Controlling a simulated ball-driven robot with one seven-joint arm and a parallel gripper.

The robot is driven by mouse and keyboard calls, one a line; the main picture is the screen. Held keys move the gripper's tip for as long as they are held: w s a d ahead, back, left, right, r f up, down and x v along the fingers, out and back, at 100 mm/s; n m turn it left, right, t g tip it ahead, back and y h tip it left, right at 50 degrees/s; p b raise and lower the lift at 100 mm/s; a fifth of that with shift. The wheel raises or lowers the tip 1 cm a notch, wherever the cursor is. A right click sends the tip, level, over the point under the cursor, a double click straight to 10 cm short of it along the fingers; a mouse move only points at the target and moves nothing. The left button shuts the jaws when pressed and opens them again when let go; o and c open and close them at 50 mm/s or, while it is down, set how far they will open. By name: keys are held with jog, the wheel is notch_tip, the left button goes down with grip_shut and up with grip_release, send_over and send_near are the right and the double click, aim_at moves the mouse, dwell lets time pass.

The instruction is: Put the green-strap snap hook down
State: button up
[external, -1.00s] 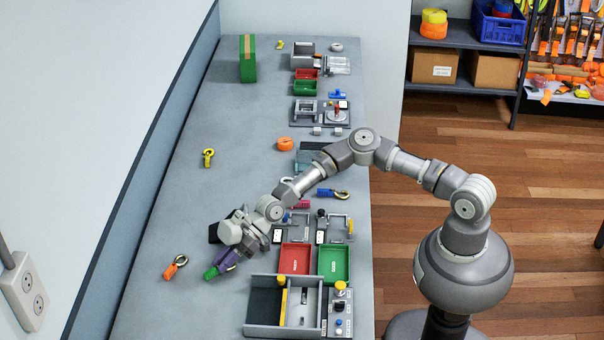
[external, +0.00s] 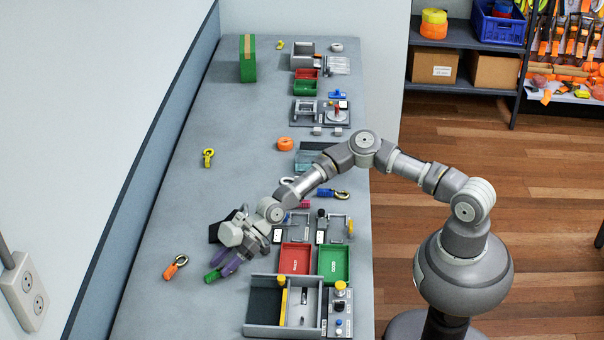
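The green-strap snap hook (external: 211,276) is at the lower left of the grey bench, in the external view. Only its green strap end shows clearly; its metal hook is mostly hidden by my fingers. My gripper (external: 225,266) points down at it, with two purple fingers spread apart, one on either side of the strap's inner end. The hook appears to lie at the bench surface between the open fingers. Whether a finger still touches it is too small to tell.
An orange-strap hook (external: 175,267) lies just left of my gripper. A red tray (external: 295,258) and a green tray (external: 333,263) stand to the right, with a grey divided box (external: 262,329) below. The bench's left side is mostly clear.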

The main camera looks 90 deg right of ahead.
jog(key=shift+s+f, duration=0.1)
jog(key=shift+f, duration=0.25)
jog(key=shift+r+p, duration=0.35)
jog(key=shift+p, duration=0.1)
jog(key=p+v, duration=0.4)
jog(key=v, duration=0.8)
jog(key=shift+r, duration=0.4)
